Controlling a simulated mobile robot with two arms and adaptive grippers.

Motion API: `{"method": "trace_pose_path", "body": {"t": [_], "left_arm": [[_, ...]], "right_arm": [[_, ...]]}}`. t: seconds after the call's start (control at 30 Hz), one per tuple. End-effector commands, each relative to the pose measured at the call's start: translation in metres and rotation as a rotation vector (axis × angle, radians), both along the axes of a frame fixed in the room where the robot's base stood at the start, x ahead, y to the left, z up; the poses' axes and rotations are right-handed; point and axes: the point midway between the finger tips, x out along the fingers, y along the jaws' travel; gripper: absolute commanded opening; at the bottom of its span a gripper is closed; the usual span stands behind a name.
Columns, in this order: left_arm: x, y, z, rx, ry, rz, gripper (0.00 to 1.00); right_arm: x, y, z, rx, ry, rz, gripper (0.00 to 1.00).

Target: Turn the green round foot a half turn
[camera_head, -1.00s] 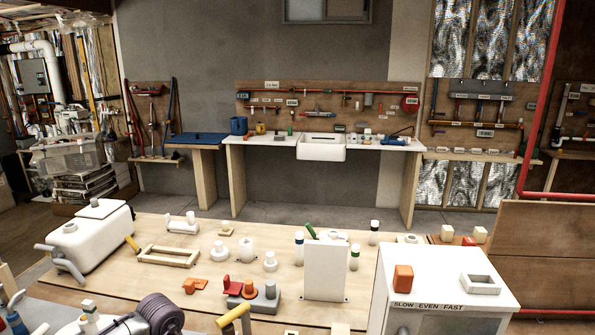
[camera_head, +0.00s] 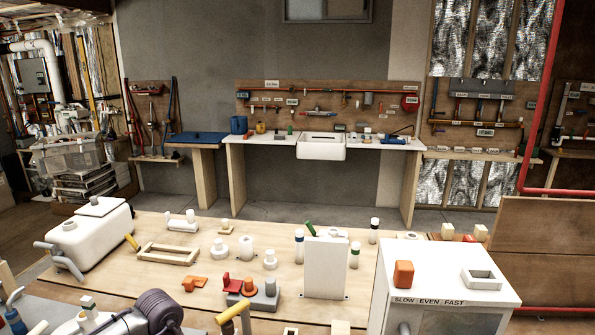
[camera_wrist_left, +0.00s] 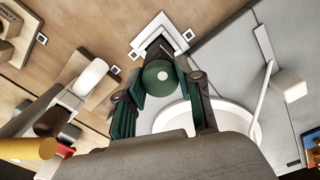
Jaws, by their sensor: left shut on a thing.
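The green round foot (camera_wrist_left: 158,74) shows in the left wrist view as a dark green disc with a pale dot at its centre. My left gripper (camera_wrist_left: 160,84) has one finger on each side of the disc and is shut on it. A white square frame (camera_wrist_left: 153,32) lies just behind the foot, against the wooden surface. I cannot make out this foot or my left gripper in the head view. My right gripper is in neither view.
In the left wrist view, a white round rim (camera_wrist_left: 247,122) is close on the right, and a yellow cylinder (camera_wrist_left: 34,148) is at lower left. In the head view, a white upright panel (camera_head: 326,270) and a white cabinet (camera_head: 440,278) stand at the wooden table (camera_head: 200,250).

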Motion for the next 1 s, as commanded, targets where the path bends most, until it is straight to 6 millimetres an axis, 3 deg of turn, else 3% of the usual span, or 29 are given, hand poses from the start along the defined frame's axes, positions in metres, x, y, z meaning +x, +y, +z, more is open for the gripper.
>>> {"method": "trace_pose_path", "body": {"t": [0.37, 0.73, 1.0], "left_arm": [[-0.0012, 0.0001, -0.0023, 0.001, 0.004, 0.049, 0.0], [-0.0017, 0.0001, -0.0035, 0.002, 0.005, 0.562, 0.0], [-0.0022, 0.0, -0.0039, 0.003, 0.007, 0.65, 0.0]], "right_arm": [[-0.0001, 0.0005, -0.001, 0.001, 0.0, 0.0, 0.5], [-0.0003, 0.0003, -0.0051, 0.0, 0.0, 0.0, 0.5], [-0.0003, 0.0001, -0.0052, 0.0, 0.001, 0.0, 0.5]]}}
